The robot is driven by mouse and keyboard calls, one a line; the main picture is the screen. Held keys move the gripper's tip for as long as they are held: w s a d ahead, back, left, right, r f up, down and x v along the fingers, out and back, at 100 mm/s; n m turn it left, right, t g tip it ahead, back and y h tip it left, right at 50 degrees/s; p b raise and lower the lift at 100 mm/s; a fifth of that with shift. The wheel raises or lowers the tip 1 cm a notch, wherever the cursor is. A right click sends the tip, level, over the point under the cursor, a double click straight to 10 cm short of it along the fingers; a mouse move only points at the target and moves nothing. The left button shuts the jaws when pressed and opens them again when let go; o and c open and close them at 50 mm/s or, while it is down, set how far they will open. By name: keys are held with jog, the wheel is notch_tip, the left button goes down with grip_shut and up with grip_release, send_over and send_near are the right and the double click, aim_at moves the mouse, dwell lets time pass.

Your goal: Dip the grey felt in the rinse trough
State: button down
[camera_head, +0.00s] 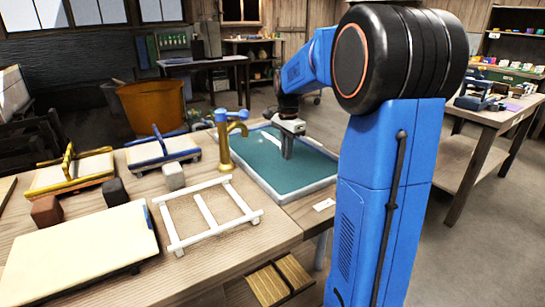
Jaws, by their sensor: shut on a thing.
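The rinse trough (256,172) is a shallow, pale-rimmed tray of teal water at the right end of the workbench. My gripper (288,132) points down over it and is shut on a narrow grey piece, which appears to be the grey felt (287,149). The piece hangs upright below the jaws, and its lower end meets the water. How deep it goes is unclear. The jaws hide its upper part.
A brass tap (224,143) stands at the trough's left edge. Framed boards (162,151) stand behind.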

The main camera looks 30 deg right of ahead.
jog(key=shift+s, duration=1.4)
jog(key=shift+r, duration=0.15)
notch_tip(320, 180, up, 11)
dwell(0.7)
dwell(0.8)
notch_tip(320, 180, up, 4)
jog(key=shift+f, duration=0.15)
dwell(0.4)
jog(key=shift+d, duration=0.1)
dwell(0.4)
